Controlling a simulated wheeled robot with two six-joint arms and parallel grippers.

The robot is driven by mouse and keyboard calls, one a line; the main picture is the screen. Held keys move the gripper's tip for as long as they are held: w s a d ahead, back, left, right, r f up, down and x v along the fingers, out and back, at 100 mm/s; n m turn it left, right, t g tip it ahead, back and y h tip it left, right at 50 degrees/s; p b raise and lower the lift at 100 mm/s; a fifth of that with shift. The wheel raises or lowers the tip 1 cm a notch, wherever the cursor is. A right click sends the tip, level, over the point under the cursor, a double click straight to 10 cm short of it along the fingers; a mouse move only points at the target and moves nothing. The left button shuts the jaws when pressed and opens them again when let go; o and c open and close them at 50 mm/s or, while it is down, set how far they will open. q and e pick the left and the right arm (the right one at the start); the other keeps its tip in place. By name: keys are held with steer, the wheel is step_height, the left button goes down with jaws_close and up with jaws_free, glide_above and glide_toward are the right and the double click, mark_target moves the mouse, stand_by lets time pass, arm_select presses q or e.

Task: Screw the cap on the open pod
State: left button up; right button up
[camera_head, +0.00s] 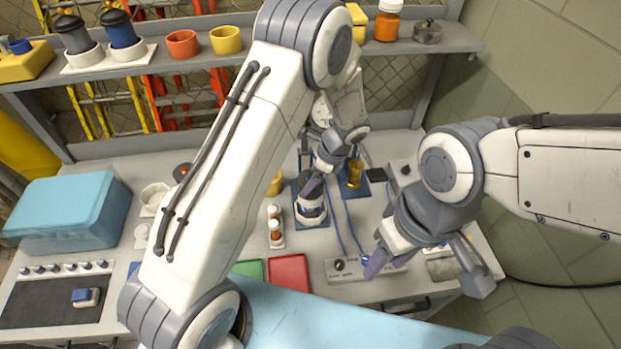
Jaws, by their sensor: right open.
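A white and dark cylindrical pod (311,209) stands on a blue pad near the middle of the bench. My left gripper (316,184) reaches down to it from above. Its fingers are at the pod's top, and I cannot tell whether they are shut on it. The pod's opening is hidden by this gripper, and I cannot make out a cap for certain. My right gripper (427,272) is open and empty, over the front right of the bench, to the right of the pod and apart from it.
An amber jar (355,174) stands on another blue pad behind the pod. Small orange bottles (275,232) stand left of it. A control box (350,269) with cables lies in front, near a red tray (289,271).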

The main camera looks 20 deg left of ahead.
arm_select(q)
steer(key=shift+f+b, duration=1.1)
steer(key=shift+f, duration=0.55)
stand_by(1.0)
steer(key=o, duration=1)
steer(key=shift+o, duration=0.2)
steer(key=b+v, duration=0.2)
steer(key=v, duration=0.8)
steer(key=shift+r, duration=0.35)
